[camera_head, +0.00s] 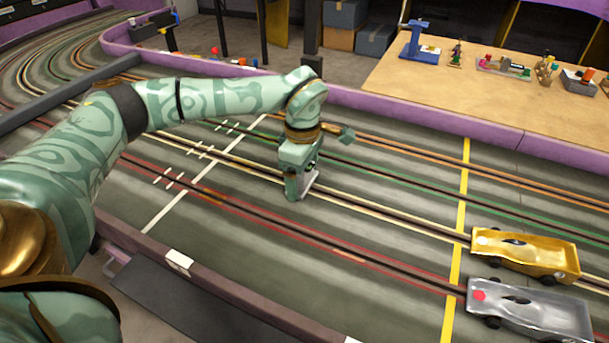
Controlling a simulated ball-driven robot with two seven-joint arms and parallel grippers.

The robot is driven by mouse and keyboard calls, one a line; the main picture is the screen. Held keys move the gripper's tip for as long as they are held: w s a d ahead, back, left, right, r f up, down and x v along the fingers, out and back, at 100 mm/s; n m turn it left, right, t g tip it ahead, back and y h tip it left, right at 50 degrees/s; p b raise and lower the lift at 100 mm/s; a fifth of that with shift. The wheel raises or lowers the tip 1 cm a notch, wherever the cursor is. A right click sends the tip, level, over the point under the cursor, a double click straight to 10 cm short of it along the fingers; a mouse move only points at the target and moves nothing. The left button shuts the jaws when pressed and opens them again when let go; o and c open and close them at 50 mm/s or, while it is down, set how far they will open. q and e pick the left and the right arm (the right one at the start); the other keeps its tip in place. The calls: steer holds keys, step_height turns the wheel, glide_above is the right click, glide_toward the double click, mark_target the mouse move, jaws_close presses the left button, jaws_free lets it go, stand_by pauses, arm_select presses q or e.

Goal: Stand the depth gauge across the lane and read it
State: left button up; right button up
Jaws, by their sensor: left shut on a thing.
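My left gripper (298,192) points down over the track's middle lanes, close to a cream-lined lane (360,208). It is shut on a small pale grey thing (311,183), probably the depth gauge, mostly hidden by the fingers. I cannot tell whether it touches the track or which way it lies. No dial or reading can be made out. My right gripper is not in view.
A gold slot car (530,253) and a silver one (530,312) stand at the right by a yellow line (456,262). Purple walls (420,115) edge the track. A wooden bench (420,85) with tools stands behind. The lanes between gripper and cars are clear.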

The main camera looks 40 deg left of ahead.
arm_select(q)
steer(key=o, duration=1.1)
steer(key=shift+r, duration=0.25)
step_height(320, 180, up, 6)
steer(key=p, duration=0.3)
steer(key=shift+f, duration=0.15)
step_height(320, 180, up, 6)
steer(key=p, duration=0.3)
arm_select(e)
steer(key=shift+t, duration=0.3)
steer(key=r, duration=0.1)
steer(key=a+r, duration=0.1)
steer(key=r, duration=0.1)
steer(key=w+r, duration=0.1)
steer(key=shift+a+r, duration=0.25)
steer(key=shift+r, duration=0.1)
